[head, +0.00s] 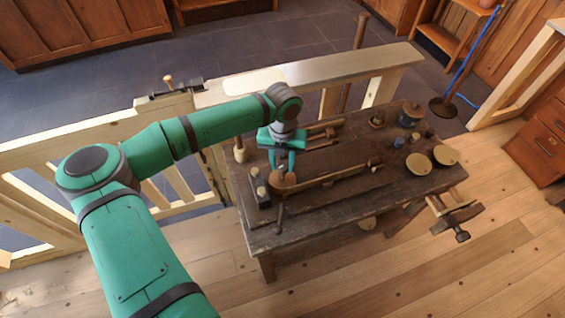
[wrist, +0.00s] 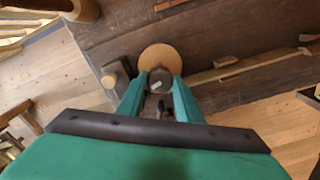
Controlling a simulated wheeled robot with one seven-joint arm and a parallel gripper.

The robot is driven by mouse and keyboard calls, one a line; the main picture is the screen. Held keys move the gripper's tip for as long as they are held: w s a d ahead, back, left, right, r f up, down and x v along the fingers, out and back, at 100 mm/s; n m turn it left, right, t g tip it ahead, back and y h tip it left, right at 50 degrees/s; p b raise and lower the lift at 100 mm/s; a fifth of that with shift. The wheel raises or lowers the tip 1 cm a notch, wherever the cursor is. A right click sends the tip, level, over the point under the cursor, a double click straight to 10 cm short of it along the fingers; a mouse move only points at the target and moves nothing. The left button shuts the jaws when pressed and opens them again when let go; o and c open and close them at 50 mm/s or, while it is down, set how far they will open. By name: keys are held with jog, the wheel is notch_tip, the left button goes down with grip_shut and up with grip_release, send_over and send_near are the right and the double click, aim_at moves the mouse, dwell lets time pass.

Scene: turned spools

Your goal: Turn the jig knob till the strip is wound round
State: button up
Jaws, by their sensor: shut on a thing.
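My gripper (head: 283,165) points down over the near left part of the dark workbench. In the wrist view its two green fingers (wrist: 161,82) close on a small grey round knob (wrist: 160,79) with a pale mark. The knob sits over a tan wooden disc (wrist: 160,55), which also shows below the fingers in the head view (head: 283,182). A long narrow wooden strip or rail (head: 335,178) runs right from beside the disc; it also shows in the wrist view (wrist: 240,70). I cannot tell how much strip is wound round, as the fingers cover part of the disc.
The workbench (head: 330,217) holds a small dark block with pale round tops (head: 262,195) left of the disc. Round wooden pieces (head: 445,155) and a dark pot (head: 410,115) stand at the right. A pale wooden railing (head: 330,70) runs behind. A vise (head: 455,217) juts from the right.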

jog(key=m, duration=1.4)
jog(key=shift+d+m, duration=0.1)
jog(key=shift+m, duration=0.3)
jog(key=m, duration=0.3)
jog(key=shift+m, duration=0.3)
jog(key=m, duration=0.3)
jog(key=shift+m, duration=0.3)
jog(key=m, duration=0.6)
jog(key=shift+m, duration=0.3)
jog(key=o, duration=1)
jog(key=shift+w, duration=0.1)
jog(key=shift+o, duration=0.2)
